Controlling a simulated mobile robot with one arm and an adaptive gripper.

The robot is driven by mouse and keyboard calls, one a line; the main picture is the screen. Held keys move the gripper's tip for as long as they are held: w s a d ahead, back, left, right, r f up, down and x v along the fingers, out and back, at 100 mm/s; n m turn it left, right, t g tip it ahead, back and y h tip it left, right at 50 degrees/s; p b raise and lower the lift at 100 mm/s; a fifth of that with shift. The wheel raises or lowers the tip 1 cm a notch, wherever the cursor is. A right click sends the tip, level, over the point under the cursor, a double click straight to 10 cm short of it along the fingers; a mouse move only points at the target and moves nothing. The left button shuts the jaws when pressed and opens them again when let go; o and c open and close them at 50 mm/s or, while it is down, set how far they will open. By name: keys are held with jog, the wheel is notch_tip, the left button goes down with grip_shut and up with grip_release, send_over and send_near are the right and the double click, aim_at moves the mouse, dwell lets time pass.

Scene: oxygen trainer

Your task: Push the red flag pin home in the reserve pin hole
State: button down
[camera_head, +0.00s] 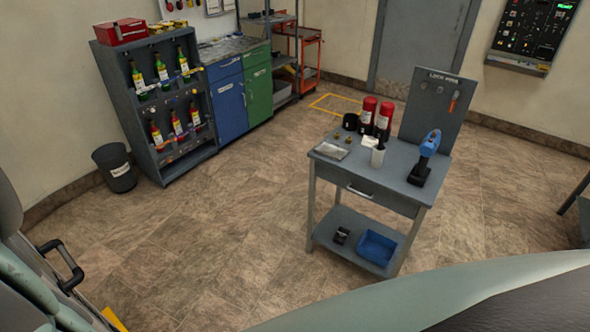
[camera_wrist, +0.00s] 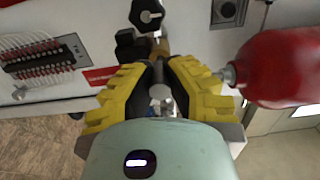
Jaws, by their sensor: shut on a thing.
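My gripper (camera_wrist: 160,66), with yellow ridged fingers, fills the middle of the wrist view. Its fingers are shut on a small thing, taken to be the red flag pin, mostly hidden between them. Small silver metal parts (camera_wrist: 167,106) show in the gap behind the tips. A red strip with pale lettering (camera_wrist: 101,76) shows just left of the fingers; I cannot tell whether it is the pin's flag or a label on the white panel (camera_wrist: 75,22). I cannot make out the reserve pin hole. The head view does not show my gripper.
In the wrist view, a black knob (camera_wrist: 147,13) and a brass fitting (camera_wrist: 160,46) lie just beyond the tips. A red bottle (camera_wrist: 284,68) is close on the right, a terminal block (camera_wrist: 42,61) on the left. In the head view, a grey table (camera_head: 395,191) carries tools and bottles.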

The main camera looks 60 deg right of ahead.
jog(key=shift+w+d, duration=0.15)
jog(key=shift+w, duration=0.8)
jog(key=c, duration=1)
grip_release()
jog(key=shift+s, duration=0.15)
jog(key=shift+s, duration=0.25)
jog(key=shift+s+a, duration=0.15)
jog(key=shift+s, duration=2.7)
jog(key=shift+s+a, duration=0.15)
jog(key=shift+s, duration=2.7)
